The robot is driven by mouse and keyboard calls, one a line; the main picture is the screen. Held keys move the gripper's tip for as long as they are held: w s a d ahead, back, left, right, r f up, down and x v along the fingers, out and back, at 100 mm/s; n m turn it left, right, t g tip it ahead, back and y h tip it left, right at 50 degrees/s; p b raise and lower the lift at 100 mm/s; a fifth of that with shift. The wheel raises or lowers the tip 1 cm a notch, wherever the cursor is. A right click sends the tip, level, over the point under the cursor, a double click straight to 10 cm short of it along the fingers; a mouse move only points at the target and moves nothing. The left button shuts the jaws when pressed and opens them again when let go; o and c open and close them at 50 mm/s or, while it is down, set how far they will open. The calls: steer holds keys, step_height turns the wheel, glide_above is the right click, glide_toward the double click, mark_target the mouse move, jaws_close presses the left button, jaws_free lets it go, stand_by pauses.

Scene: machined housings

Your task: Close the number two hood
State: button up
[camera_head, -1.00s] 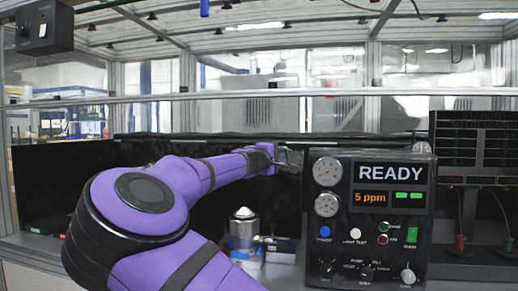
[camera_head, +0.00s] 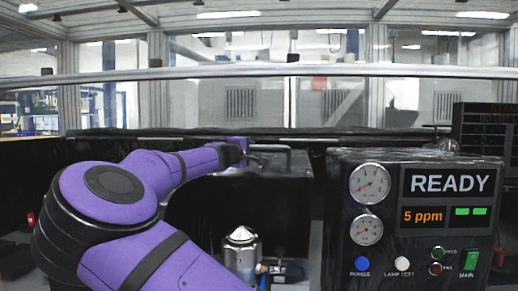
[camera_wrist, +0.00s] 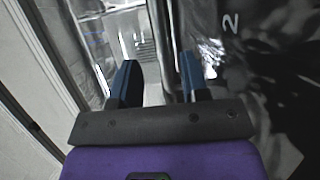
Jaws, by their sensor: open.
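The number two hood shows in the wrist view as a dark glossy panel (camera_wrist: 270,75) with a white "2" on it, at the right. In the head view a dark hood (camera_head: 262,170) with a grey bar handle stands behind the front opening; its number is not visible there. A silver machined housing (camera_head: 240,250) with a conical top stands below it. My gripper (camera_wrist: 158,78) is open, its two dark blue fingers apart. A narrow upright edge or bar shows between and beyond the fingers; I cannot tell whether they touch it. In the head view the fingers are not clear.
A black control panel (camera_head: 415,225) with gauges and a "READY" display stands to the right of the housing, close to the hood. A dark screen (camera_head: 485,130) is at the far right. Dark low walls run along the back, with a glazed enclosure frame behind.

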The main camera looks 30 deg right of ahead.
mark_target(260, 148)
steer(key=x, duration=0.8)
steer(key=shift+w+d, duration=0.2)
steer(key=shift+d, duration=0.15)
steer(key=shift+c, duration=0.4)
jaws_close()
